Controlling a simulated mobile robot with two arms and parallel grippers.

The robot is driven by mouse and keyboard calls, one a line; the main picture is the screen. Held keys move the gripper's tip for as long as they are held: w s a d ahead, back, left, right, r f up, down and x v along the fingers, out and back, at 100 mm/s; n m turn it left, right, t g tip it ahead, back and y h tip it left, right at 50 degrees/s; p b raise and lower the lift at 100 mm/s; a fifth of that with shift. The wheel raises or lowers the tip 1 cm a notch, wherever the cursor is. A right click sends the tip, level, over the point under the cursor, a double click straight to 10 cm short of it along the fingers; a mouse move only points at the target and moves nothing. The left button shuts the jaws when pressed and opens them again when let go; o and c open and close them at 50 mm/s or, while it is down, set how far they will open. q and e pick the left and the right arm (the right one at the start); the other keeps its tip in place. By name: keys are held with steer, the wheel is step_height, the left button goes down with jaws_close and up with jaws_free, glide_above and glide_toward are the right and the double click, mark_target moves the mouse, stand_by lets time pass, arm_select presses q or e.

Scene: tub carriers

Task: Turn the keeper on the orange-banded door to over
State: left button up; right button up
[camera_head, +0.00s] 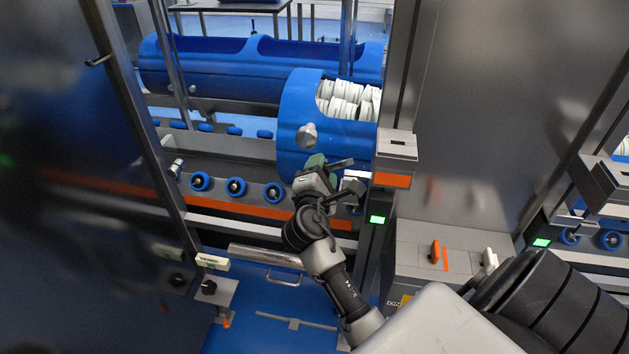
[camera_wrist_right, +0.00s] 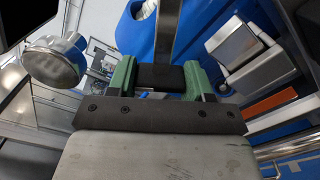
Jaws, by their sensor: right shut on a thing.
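My right gripper (camera_head: 325,172) is at the front post of the open bay, below the blue tub. Its green fingers (camera_wrist_right: 160,82) are closed on a dark bar-like piece (camera_wrist_right: 160,77), which I take to be the keeper; a flat grey bar (camera_wrist_right: 165,28) rises behind it. In the head view the keeper (camera_head: 341,163) shows as a short dark lever beside the fingers, partly hidden by them; how far it is turned cannot be told. An orange band (camera_head: 391,180) sits on the post under a grey block (camera_head: 397,144), and an orange strip (camera_head: 250,210) runs along the bay's front. My left gripper is out of view.
Blue rollers (camera_head: 236,187) line the bay. A dark glossy panel (camera_head: 60,130) is at left. A control box (camera_head: 440,262) stands at right.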

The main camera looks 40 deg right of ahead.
steer(key=m+b, duration=0.2)
steer(key=m, duration=0.1)
steer(key=shift+d+f+m, duration=0.1)
steer(key=shift+f+m, duration=0.05)
steer(key=shift+m, duration=0.15)
steer(key=shift+m+b, duration=0.7)
steer(key=shift+m, duration=0.4)
steer(key=o, duration=1)
